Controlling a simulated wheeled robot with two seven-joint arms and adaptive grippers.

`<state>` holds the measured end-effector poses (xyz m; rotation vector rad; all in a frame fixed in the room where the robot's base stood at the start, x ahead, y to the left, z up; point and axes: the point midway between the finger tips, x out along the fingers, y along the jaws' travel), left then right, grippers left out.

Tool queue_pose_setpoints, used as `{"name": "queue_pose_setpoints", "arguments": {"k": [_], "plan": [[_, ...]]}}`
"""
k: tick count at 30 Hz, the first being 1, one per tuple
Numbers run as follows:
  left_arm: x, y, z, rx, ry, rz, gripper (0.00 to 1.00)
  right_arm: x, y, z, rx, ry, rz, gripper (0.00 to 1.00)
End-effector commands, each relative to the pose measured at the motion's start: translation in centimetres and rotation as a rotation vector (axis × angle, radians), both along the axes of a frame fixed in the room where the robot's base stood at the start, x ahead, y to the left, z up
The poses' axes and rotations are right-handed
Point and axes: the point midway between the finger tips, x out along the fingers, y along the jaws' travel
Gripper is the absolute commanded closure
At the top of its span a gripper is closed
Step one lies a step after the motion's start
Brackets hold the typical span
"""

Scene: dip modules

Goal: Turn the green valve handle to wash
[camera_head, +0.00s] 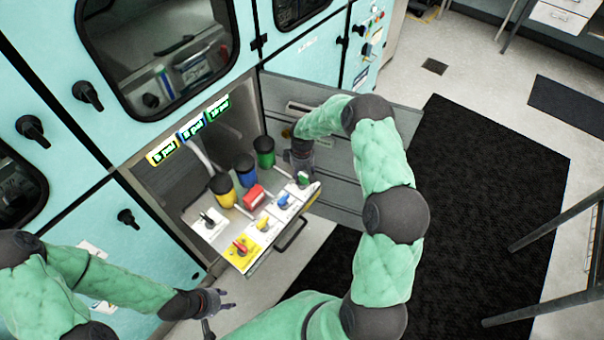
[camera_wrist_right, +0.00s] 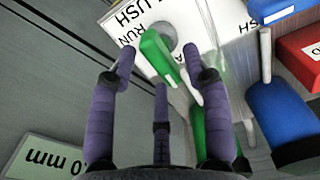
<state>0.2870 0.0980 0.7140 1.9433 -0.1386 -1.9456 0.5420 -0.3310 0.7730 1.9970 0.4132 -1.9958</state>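The green valve handle (camera_head: 303,179) sits on a white label plate at the right end of the tray's row of valves. In the right wrist view the green handle (camera_wrist_right: 158,54) lies slanted, with "RUN" and "FLUSH" printed beside it; other lettering is partly hidden. My right gripper (camera_head: 300,168) is just above and behind the handle. In the wrist view its fingers (camera_wrist_right: 158,62) are spread, with the handle between and beyond the two outer fingertips; contact cannot be told. My left gripper (camera_head: 218,306) is low at the left, its fingers apart and empty.
The pull-out tray carries yellow, blue and green canisters (camera_head: 264,150), a red block (camera_head: 253,196), and blue, yellow and red valve handles (camera_head: 241,246). The open cabinet door (camera_head: 345,185) stands close beside my right arm. A tray pull handle (camera_head: 291,236) sticks out in front.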

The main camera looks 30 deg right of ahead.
Motion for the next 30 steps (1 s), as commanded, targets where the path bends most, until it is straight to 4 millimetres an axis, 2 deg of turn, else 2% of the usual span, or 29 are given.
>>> {"name": "queue_pose_setpoints", "arguments": {"k": [5,8,21,25,30], "plan": [[0.0,0.0,0.0,0.0,0.0,0.0,0.6,0.0,0.0,0.4,0.0,0.0,-0.001,0.51],[0.0,0.0,0.0,0.0,0.0,0.0,0.6,0.1,-0.1,1.4,-0.001,-0.001,-0.002,0.51],[0.0,0.0,0.0,0.0,0.0,0.0,0.6,0.0,0.0,9.5,0.0,-0.002,0.0,0.51],[0.0,0.0,0.0,0.0,0.0,0.0,0.6,0.0,0.0,11.0,-0.001,-0.001,0.0,0.51],[0.0,0.0,0.0,0.0,0.0,0.0,0.6,0.0,0.0,11.9,0.0,0.0,0.0,0.51]]}}
